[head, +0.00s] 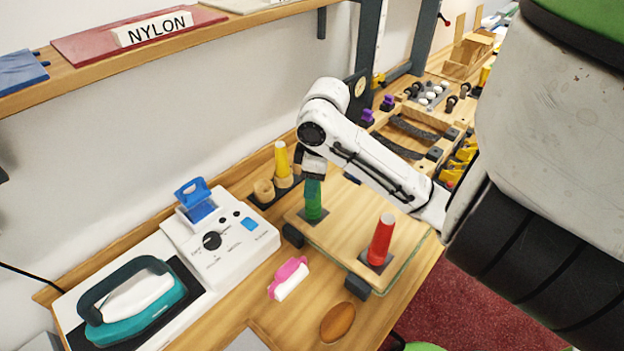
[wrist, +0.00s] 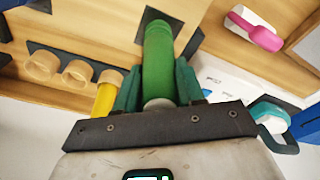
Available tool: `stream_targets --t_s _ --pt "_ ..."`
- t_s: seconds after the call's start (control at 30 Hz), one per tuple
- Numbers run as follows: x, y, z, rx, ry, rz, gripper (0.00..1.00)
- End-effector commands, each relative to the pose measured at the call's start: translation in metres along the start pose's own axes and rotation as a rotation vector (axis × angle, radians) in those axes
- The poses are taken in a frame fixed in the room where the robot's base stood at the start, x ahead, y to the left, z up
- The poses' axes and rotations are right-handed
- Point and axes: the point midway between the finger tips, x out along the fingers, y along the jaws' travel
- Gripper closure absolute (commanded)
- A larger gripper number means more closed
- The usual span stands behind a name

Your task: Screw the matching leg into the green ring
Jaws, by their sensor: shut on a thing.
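My gripper (head: 313,172) is shut on the green leg (head: 314,202), near its upper end. The leg stands about upright over a dark square plate (head: 304,217) at the left corner of the wooden board (head: 345,222). In the wrist view the green fingers of my gripper (wrist: 158,88) press on both sides of the green leg (wrist: 158,58). The leg's far end is at the dark plate. The green ring cannot be made out; the leg covers that place. I cannot tell how deep the leg sits.
A red leg (head: 381,240) stands on the board's near right corner. A rack (head: 262,203) with wooden cups and a yellow leg (head: 282,160) is behind left. A pink-handled roller (head: 288,278), a brown oval (head: 337,322), a white device (head: 220,240) and a teal iron (head: 135,310) lie nearby.

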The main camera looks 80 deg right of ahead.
Motion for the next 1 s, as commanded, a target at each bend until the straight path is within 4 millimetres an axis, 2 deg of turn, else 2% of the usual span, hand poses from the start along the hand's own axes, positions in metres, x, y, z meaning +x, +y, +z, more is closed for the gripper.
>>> stream_targets --t_s 0.03,0.07,0.17,0.47,1.0 --pt "-0.0004 0.0005 0.0005 0.000 -0.001 0.001 0.95" --pt "-0.0004 0.0005 0.0005 0.000 -0.001 0.001 0.59" --pt "-0.0004 0.0004 0.0003 -0.002 -0.001 0.001 0.50" --pt "0.0012 0.0005 0.0004 -0.045 -0.001 -0.004 0.49" --pt "0.0031 -0.0007 0.0014 -0.865 -0.005 -0.103 0.49"
